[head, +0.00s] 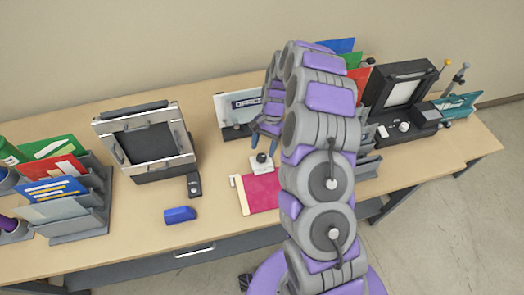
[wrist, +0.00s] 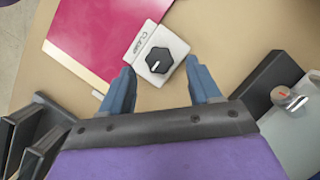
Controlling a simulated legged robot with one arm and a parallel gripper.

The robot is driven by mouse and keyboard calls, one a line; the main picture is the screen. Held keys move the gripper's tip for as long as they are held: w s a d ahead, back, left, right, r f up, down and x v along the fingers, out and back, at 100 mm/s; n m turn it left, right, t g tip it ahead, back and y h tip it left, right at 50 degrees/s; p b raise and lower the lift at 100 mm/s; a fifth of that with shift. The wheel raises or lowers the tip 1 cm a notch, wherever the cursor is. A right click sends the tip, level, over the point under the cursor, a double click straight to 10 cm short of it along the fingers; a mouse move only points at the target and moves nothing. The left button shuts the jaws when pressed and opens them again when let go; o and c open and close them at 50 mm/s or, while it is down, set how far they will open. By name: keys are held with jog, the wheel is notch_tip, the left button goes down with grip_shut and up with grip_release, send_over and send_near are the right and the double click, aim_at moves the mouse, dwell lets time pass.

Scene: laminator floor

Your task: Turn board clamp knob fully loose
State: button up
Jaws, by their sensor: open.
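The clamp knob (wrist: 159,60) is a small black faceted knob on a white block marked CLAMP (wrist: 142,40), seen in the wrist view. The block sits at the edge of a magenta board (wrist: 95,25). In the head view the knob (head: 262,157) stands on the white block (head: 261,168) at the board's (head: 262,193) far edge. My gripper (wrist: 160,80) is open, its two blue fingers apart on either side of the knob's near side. In the head view my gripper (head: 265,135) is above and just behind the knob. No contact with the knob shows.
File racks with folders (head: 65,205) stand at the far left.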

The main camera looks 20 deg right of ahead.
jog(key=p+v, duration=0.1)
jog(key=v, duration=1.3)
notch_tip(320, 180, up, 7)
jog(key=n, duration=0.3)
send_over(264, 157)
jog(key=s+a+r+n+h, duration=0.1)
jog(key=s+r, duration=0.2)
jog(key=s, duration=0.3)
jog(key=s+a+r+n, duration=0.2)
jog(key=s, duration=0.3)
jog(key=s+d+f+n+t+h+b, duration=0.1)
jog(key=s+d+n+h, duration=0.1)
jog(key=s, duration=2)
jog(key=shift+s+f+n+t+b, duration=0.25)
jog(key=shift+s+n+t+b, duration=0.05)
jog(key=shift+s+n+b, duration=0.1)
